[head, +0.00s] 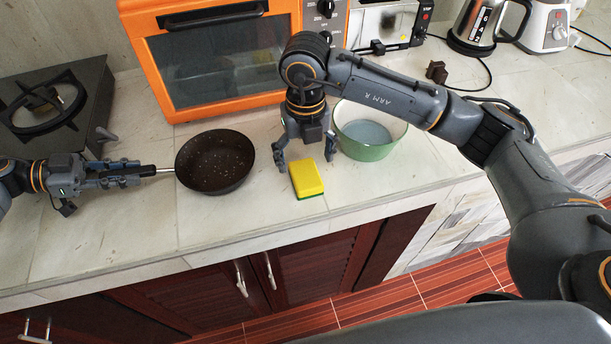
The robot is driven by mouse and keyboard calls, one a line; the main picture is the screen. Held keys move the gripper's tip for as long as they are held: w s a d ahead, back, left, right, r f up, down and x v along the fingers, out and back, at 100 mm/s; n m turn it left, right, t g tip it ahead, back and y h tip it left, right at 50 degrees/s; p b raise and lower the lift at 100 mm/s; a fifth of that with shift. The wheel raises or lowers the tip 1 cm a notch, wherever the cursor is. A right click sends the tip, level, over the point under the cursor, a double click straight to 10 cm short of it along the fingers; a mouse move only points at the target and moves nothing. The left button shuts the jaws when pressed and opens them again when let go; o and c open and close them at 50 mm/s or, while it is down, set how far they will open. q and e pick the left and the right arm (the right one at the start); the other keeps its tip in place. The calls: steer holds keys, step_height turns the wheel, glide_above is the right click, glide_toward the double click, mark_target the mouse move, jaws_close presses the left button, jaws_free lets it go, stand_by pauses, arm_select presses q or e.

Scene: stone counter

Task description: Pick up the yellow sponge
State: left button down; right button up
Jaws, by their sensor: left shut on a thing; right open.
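The yellow sponge (307,178) with a green underside lies on the stone counter, close to its front edge. My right gripper (304,165) is open and points down just behind the sponge, with one finger to its left and the other at its far right. I cannot tell whether the fingers touch it. My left gripper (134,173) is shut on the handle of a dark frying pan (215,162), which is at the middle left of the counter.
A green pot (367,151) stands close to the right of my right gripper. An orange oven (215,62) stands behind, and a gas stove (55,110) is at the left. A kettle (478,28) and a blender base (546,27) are at the back right. The counter's front edge is near.

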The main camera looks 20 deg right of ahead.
mark_target(305, 173)
step_height(305, 173, down, 5)
steer(key=shift+s+f, duration=0.1)
steer(key=shift+f, duration=0.05)
steer(key=c, duration=1)
